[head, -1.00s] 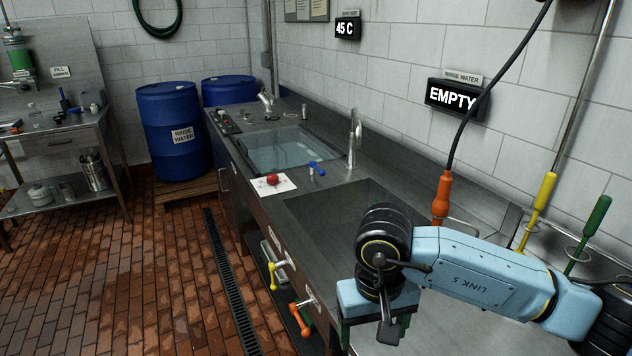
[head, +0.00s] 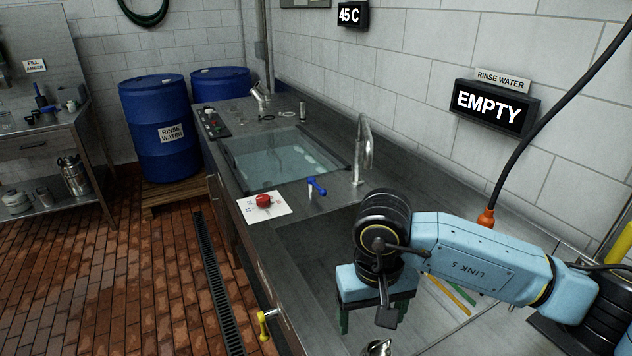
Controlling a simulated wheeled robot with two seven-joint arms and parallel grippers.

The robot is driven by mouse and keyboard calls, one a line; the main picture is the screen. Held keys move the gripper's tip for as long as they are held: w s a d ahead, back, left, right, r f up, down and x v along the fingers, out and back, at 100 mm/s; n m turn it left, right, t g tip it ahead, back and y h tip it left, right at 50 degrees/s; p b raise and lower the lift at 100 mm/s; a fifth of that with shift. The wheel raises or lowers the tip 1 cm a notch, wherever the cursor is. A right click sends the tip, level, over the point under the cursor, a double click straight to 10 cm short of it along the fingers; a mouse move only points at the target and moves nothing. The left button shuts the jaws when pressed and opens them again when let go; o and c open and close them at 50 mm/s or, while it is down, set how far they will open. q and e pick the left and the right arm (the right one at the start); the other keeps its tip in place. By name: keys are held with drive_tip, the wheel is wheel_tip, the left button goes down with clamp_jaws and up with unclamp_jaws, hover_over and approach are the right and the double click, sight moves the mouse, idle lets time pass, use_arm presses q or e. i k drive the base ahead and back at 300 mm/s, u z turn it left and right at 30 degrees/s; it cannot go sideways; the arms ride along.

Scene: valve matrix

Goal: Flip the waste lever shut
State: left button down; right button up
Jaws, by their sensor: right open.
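A yellow lever (head: 266,324) sticks out from the front face of the steel counter at the bottom of the head view. A blue lever (head: 317,186) stands on the counter top beside the water basin. No label marks either as the waste lever, and I cannot tell which lever that is. My right gripper (head: 373,318) points down over the sink area, right of the yellow lever and apart from both levers. Its dark fingers are spread and I see nothing between them. My left gripper is out of view.
A red knob (head: 264,201) sits on a white card (head: 278,208) near the counter's front edge. A tall faucet (head: 362,150) stands behind the blue lever. A wall display (head: 492,107) reads EMPTY. The brick floor left of the drain grate (head: 217,285) is clear.

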sight(265, 336)
drive_tip(key=k, duration=1)
